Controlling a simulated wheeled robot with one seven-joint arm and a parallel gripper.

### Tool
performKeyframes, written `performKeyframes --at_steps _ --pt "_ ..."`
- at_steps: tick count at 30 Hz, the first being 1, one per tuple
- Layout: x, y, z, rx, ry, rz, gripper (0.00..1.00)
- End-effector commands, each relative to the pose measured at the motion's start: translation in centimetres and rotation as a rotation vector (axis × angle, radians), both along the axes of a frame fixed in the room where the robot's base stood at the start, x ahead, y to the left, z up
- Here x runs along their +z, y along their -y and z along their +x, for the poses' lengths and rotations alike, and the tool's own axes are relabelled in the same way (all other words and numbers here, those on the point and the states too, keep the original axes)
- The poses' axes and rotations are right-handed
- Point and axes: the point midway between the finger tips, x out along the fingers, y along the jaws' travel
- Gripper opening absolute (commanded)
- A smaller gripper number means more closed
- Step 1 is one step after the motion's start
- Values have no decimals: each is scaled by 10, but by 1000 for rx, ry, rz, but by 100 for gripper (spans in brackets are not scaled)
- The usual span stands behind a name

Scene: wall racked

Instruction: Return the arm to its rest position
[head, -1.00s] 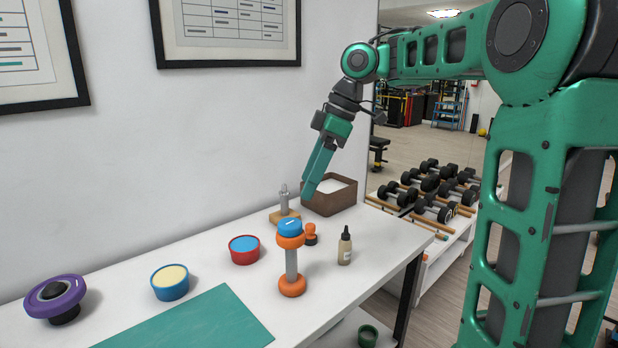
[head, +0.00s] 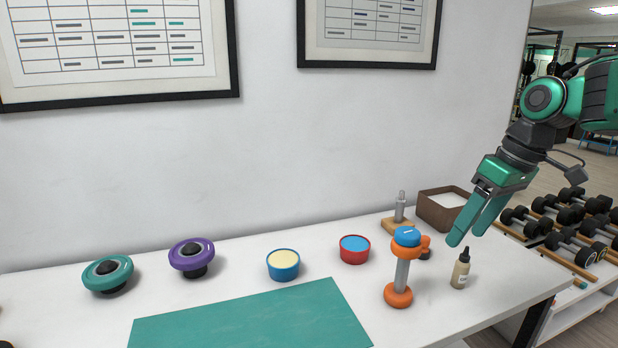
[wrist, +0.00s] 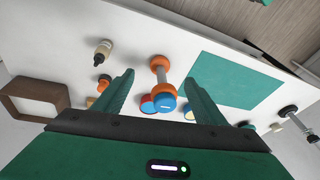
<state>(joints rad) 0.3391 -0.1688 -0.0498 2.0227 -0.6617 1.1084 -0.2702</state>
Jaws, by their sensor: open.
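My gripper (head: 464,236) is at the right of the head view, above the table's right part, with its two green fingers apart and nothing between them. In the head view it hangs near the small dropper bottle (head: 461,268) and in front of the brown box (head: 430,211). In the wrist view my gripper (wrist: 158,92) also shows open, its fingers apart over the table. An orange dumbbell-shaped stand (head: 401,275) with a blue top stands left of the gripper; it shows between the fingertips in the wrist view (wrist: 158,64), below them.
On the white table (head: 240,265) are a red-and-blue tub (head: 354,249), a yellow-topped blue tub (head: 283,265), purple (head: 191,256) and green (head: 108,273) ring-shaped things and a green mat (head: 255,322). A dumbbell rack (head: 575,299) stands at the right. The air above the table's left is clear.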

Motion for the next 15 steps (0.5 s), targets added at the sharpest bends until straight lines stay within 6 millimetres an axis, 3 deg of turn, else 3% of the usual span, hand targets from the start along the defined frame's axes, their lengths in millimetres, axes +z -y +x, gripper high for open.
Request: performKeyframes --at_steps 9,12,15 --pt "-93 62 -148 -737 -202 -57 65" --pt "-114 73 -187 -889 -247 -79 65" --pt "-128 80 -213 -987 -276 -96 65"
